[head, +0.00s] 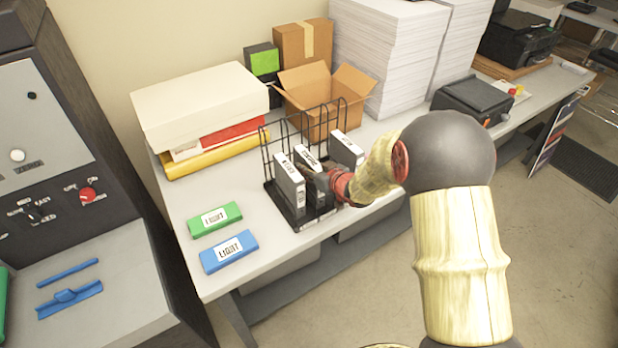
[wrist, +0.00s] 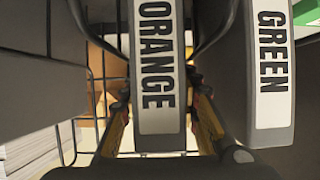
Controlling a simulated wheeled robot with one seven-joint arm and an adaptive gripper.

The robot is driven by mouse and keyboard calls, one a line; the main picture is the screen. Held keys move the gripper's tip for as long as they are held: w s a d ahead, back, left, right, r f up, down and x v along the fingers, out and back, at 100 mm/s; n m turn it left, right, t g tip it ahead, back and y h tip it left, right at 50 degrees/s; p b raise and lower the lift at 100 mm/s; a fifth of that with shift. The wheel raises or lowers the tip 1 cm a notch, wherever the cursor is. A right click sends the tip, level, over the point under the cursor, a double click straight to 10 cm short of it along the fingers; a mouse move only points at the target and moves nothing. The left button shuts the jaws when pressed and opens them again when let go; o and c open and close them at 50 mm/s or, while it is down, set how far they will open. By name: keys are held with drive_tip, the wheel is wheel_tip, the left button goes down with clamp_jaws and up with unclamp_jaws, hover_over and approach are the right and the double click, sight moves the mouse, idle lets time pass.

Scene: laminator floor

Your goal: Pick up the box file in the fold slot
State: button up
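A black wire rack (head: 268,160) on the table holds three grey box files with white labels. The middle file shows in the head view (head: 308,158) and reads ORANGE in the wrist view (wrist: 158,70). Beside it is the GREEN file (wrist: 272,70), the left one in the head view (head: 289,182). A third file (head: 347,148) stands on the right. My gripper (wrist: 160,105) is around the ORANGE file, one finger on each side, with small gaps showing. My arm partly hides the rack in the head view. No slot label is readable.
A green box (head: 214,219) and a blue box (head: 229,251), both labelled LIGHT, lie on the clear table left of the rack. Behind the rack are an open carton (head: 322,92) and paper stacks (head: 385,50). A white box (head: 200,103) tops a pile at back left.

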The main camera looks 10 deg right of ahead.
drive_tip(key=shift+c, duration=1.2)
clamp_jaws()
